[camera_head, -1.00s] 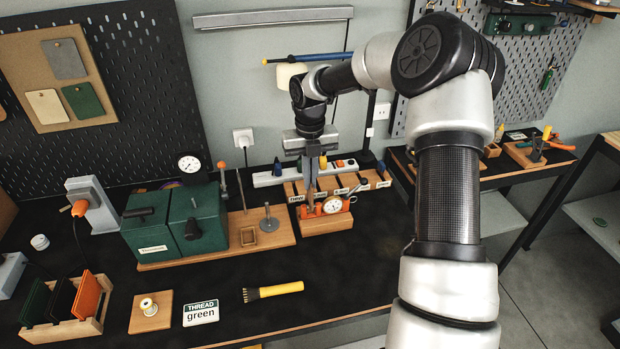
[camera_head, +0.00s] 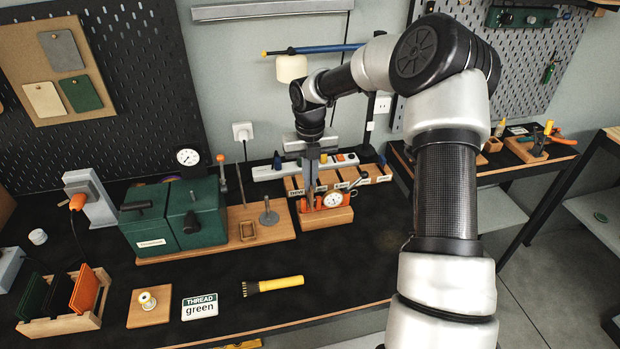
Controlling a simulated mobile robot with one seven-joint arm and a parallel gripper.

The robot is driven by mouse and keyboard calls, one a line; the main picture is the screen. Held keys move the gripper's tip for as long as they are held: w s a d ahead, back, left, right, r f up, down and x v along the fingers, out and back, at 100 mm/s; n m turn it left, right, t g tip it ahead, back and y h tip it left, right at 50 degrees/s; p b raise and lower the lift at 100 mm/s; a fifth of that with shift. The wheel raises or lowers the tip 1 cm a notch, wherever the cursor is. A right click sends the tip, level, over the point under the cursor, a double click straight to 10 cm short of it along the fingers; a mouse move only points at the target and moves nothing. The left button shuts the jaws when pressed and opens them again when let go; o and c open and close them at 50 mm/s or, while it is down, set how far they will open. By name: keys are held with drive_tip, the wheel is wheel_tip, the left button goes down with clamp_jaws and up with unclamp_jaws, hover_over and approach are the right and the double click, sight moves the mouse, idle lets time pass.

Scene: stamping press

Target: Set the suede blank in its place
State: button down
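I cannot tell which piece is the suede blank. A wooden rack (camera_head: 62,325) at the lower left holds upright green, black and orange (camera_head: 84,290) slabs. A cork board (camera_head: 45,105) on the wall carries grey (camera_head: 61,51), cream (camera_head: 44,99) and green (camera_head: 81,93) flat pieces. My gripper (camera_head: 308,204) points down at the back middle of the bench, over an orange device with a white dial (camera_head: 333,199) on a wooden block. Its fingertips are small and partly lost against the device, so its opening and any held piece are unclear.
A green press-like machine (camera_head: 172,217) stands on a wooden base left of my gripper. Labelled wooden bins (camera_head: 340,183) and a power strip (camera_head: 290,170) lie behind it. A yellow-handled brush (camera_head: 275,285), a "THREAD green" card (camera_head: 200,306) and a spool (camera_head: 147,301) lie in front.

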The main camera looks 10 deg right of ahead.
drive_tip(key=shift+f+b, duration=0.35)
drive_tip(key=shift+f, duration=0.65)
drive_tip(key=c, duration=1.9)
unclamp_jaws()
drive_tip(key=shift+r, duration=0.1)
wheel_tip(320, 180, up, 18)
drive_tip(key=shift+f, duration=0.25)
